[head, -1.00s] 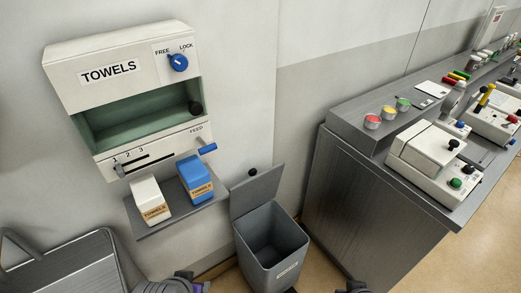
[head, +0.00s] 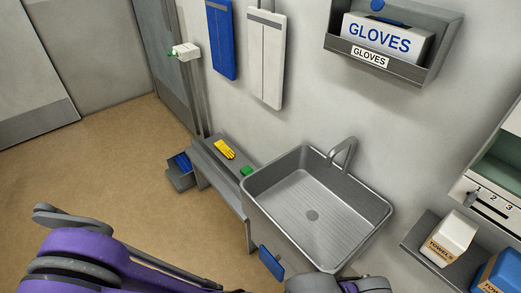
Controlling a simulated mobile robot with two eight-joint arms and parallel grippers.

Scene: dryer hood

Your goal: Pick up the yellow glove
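The yellow glove (head: 224,149) lies flat on top of a low grey bench (head: 213,165), left of the sink, in the head view. A small green object (head: 246,171) lies on the same bench, nearer the sink. Parts of my purple and grey left arm show at the bottom left, well apart from the glove. A piece of my own body shows at the bottom edge near the sink. The fingertips of neither gripper can be made out.
A grey sink (head: 312,215) with a tap stands right of the bench. A grey bin (head: 180,172) with blue contents sits on the floor beside the bench. A gloves box (head: 385,38) hangs in a wall holder. Open tan floor (head: 90,170) lies to the left.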

